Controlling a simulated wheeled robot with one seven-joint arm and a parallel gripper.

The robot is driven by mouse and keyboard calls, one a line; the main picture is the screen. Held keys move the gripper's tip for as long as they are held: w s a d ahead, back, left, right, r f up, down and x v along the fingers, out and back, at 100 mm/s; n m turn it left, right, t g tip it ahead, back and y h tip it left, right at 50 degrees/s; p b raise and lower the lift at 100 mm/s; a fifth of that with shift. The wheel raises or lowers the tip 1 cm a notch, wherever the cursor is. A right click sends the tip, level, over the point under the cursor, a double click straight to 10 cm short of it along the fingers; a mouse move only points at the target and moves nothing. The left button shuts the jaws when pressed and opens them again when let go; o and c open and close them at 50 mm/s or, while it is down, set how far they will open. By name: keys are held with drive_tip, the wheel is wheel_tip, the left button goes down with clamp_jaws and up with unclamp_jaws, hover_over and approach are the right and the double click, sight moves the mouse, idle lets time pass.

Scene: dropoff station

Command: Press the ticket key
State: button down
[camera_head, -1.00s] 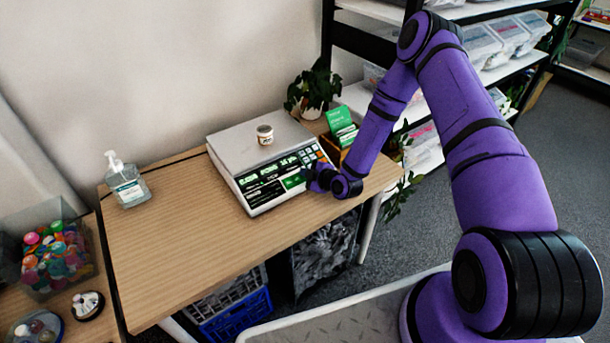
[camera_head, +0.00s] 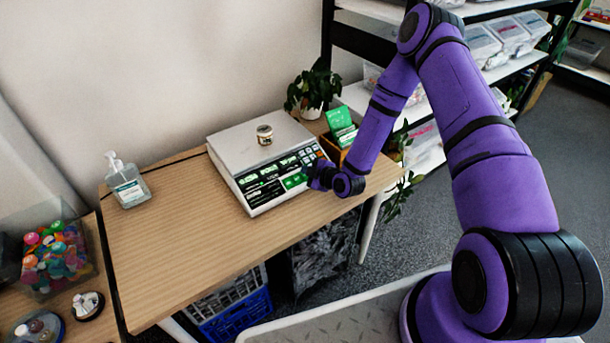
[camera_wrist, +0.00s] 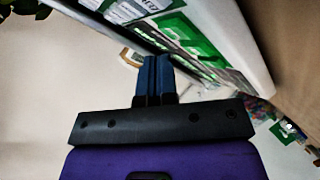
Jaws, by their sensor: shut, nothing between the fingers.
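The scale (camera_head: 228,153) stands on the wooden table with its key panel and display facing the front right. A small jar (camera_head: 264,135) sits on its weighing plate. My gripper (camera_head: 309,174) is at the right part of the panel and hides some of the keys. In the wrist view, my gripper (camera_wrist: 153,75) has its two blue fingers together, empty, with the tips close to the scale's panel (camera_wrist: 160,35). Green patches show on the panel there. I cannot tell whether the tips touch a key, and the ticket key cannot be singled out.
A green card box (camera_head: 342,128) and a potted plant (camera_head: 312,90) stand beside the scale. A sanitizer bottle (camera_head: 127,182) is at the table's left end. Shelves (camera_head: 520,68) with bins stand behind my arm.

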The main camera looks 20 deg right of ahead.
drive_tip(key=r, duration=0.1)
drive_tip(key=s+r, duration=0.1)
drive_tip(key=r, duration=0.1)
drive_tip(key=s+r, duration=0.1)
drive_tip(key=shift+d+r, duration=0.3)
idle(0.3)
idle(0.7)
drive_tip(key=s+d+r+m+g+h, duration=0.1)
drive_tip(key=s+d+r+m+h, duration=0.1)
drive_tip(key=r, duration=0.8)
drive_tip(key=s+d+r+m+g+h, duration=0.1)
drive_tip(key=s+d+r+m+h, duration=0.1)
drive_tip(key=r, duration=0.7)
drive_tip(key=s+d+r+m+g+h, duration=0.1)
drive_tip(key=d+r+g, duration=0.1)
drive_tip(key=r, duration=0.8)
drive_tip(key=s+d+r+m+g+h, duration=0.15)
drive_tip(key=s+r+m, duration=0.45)
drive_tip(key=s+r, duration=0.75)
drive_tip(key=s+r+m+g, duration=0.1)
drive_tip(key=s+m, duration=0.3)
drive_tip(key=s, duration=1.3)
drive_tip(key=shift+s+a+r, duration=0.25)
drive_tip(key=shift+s+r, duration=0.1)
drive_tip(key=shift+r, duration=0.3)
